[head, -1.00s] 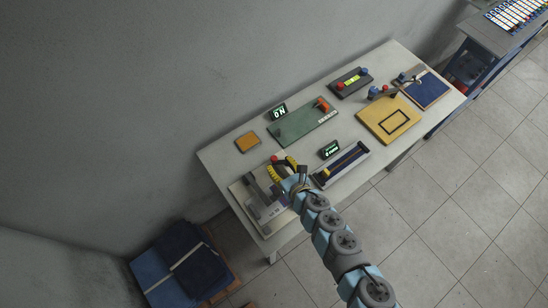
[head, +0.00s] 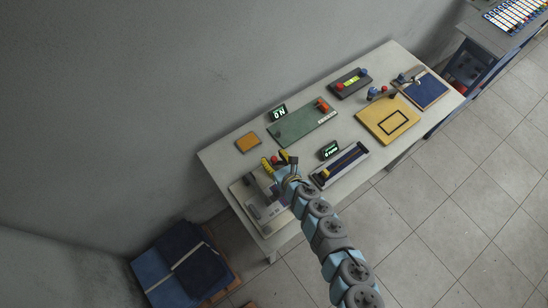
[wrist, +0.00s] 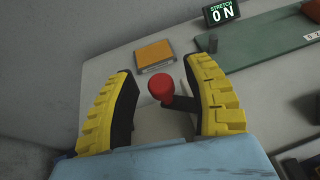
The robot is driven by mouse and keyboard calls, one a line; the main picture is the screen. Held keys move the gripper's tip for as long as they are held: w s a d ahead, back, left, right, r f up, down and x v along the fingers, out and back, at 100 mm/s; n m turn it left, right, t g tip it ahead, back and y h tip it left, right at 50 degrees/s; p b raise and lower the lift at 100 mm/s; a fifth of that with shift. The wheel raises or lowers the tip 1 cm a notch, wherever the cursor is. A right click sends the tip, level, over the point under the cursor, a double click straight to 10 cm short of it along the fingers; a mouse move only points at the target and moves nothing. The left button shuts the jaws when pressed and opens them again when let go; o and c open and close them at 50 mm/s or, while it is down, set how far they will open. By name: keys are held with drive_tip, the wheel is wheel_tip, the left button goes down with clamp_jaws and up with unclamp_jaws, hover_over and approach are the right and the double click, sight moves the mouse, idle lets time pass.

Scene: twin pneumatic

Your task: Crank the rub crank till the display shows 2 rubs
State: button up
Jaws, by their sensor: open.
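The crank has a red knob (wrist: 161,87) on a dark arm (wrist: 182,104), seen in the wrist view. The knob also shows in the head view (head: 275,159) beside my fingers. My gripper (wrist: 158,75) is open, with one yellow finger on each side of the knob and a gap on both sides. Its fingers also show in the head view (head: 278,164). A small display (head: 329,151) above the slide track (head: 340,165) appears to show 0; its small word is hard to read. The crank's base is partly hidden by my gripper.
A grey machine (head: 262,206) stands at the table's near left corner. An orange pad (head: 248,142) and a green board (head: 302,122) lie behind, with a display (head: 279,112) reading 0 N. A yellow board (head: 388,120) lies farther right.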

clamp_jaws()
drive_tip(key=shift+w+f+m+b, duration=0.1)
drive_tip(key=shift+m+b, duration=0.2)
drive_tip(key=shift+b, duration=0.4)
